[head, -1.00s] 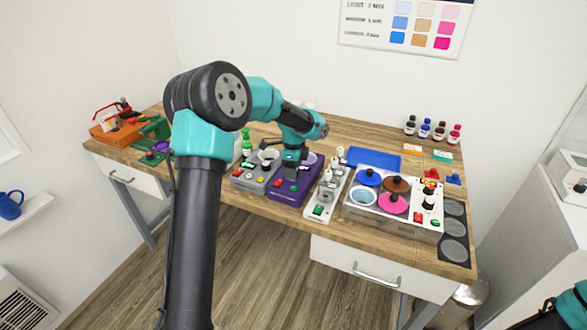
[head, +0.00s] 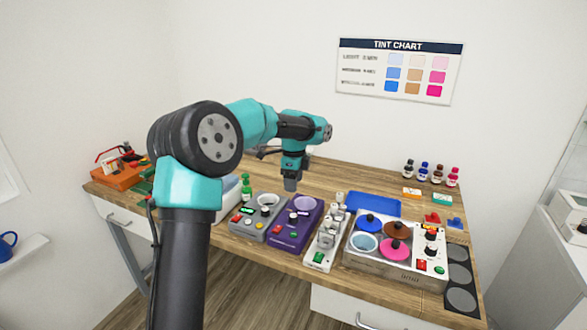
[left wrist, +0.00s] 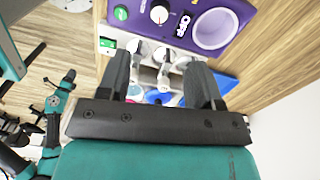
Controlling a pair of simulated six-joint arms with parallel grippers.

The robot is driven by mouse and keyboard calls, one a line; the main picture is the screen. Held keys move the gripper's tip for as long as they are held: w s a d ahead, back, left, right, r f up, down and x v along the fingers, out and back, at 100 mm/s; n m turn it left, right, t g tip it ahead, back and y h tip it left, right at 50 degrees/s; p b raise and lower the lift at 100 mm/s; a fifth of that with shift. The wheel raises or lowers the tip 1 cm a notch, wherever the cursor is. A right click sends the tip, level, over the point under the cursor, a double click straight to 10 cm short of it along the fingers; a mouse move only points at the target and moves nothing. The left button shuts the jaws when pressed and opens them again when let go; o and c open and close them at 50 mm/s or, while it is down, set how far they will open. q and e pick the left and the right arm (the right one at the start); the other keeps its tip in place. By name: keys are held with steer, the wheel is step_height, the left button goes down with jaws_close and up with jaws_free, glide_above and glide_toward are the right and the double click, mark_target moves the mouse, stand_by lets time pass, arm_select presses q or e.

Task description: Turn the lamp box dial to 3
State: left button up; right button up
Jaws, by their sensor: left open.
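No box carries a readable lamp label, so I cannot tell for sure which is the lamp box. A purple box (head: 304,236) has a pale round disc, a dial (head: 293,217) and small buttons. The dial's setting is too small to read. My left gripper (head: 290,187) is open and empty, above and apart from the purple box. Its fingers (left wrist: 162,75) point toward the boxes.
A grey box (head: 247,227) stands left of the purple one, a white rack (head: 318,259) with metal parts right of it. A larger box (head: 390,266) with coloured discs and a blue tray (head: 374,203) are farther right. Bottles (head: 437,174) stand at the back.

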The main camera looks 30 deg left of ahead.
arm_select(q)
steer(key=shift+w+r, duration=0.1)
steer(key=shift+r, duration=2.15)
